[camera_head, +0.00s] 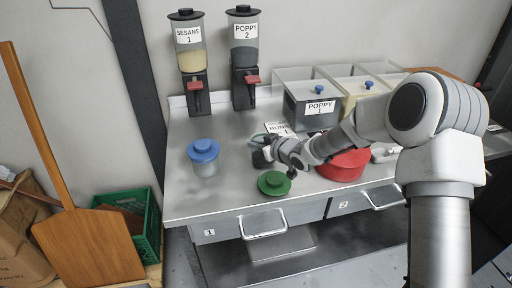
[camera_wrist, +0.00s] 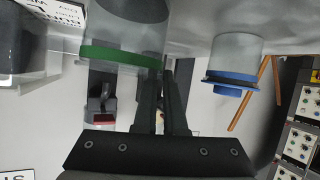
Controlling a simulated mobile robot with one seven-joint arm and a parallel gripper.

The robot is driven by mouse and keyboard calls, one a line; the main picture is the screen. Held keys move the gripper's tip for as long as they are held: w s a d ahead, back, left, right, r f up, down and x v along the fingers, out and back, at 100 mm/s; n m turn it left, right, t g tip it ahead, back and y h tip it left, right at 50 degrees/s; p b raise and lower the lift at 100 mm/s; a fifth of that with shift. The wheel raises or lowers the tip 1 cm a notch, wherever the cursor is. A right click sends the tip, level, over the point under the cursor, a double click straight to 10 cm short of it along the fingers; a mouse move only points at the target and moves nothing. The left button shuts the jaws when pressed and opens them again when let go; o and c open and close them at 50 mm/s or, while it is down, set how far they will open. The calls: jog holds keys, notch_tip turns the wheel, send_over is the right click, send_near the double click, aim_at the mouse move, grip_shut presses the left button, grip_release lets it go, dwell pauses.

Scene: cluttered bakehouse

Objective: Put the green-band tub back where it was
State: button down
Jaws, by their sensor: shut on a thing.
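The green-band tub (camera_wrist: 125,30) is clear with dark contents and a green band at its rim. It appears upside down in the wrist view. In the head view its dark body (camera_head: 262,158) stands low over the steel counter, partly hidden by my gripper (camera_head: 273,153). My gripper's fingers (camera_wrist: 168,75) are closed at the tub's rim edge. Whether the tub touches the counter I cannot tell.
A red bowl (camera_head: 345,165) lies close under my arm on the right. The poppy bin (camera_head: 312,108) and two dispensers, sesame (camera_head: 190,55) and poppy (camera_head: 244,55), stand behind. The counter's front left (camera_head: 205,200) is clear.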

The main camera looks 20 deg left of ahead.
jog(key=shift+f, duration=0.3)
jog(key=c, duration=1)
grip_release()
jog(key=shift+o, duration=0.2)
jog(key=shift+d+r, duration=0.1)
jog(key=p+v, duration=0.1)
jog(key=v, duration=1.1)
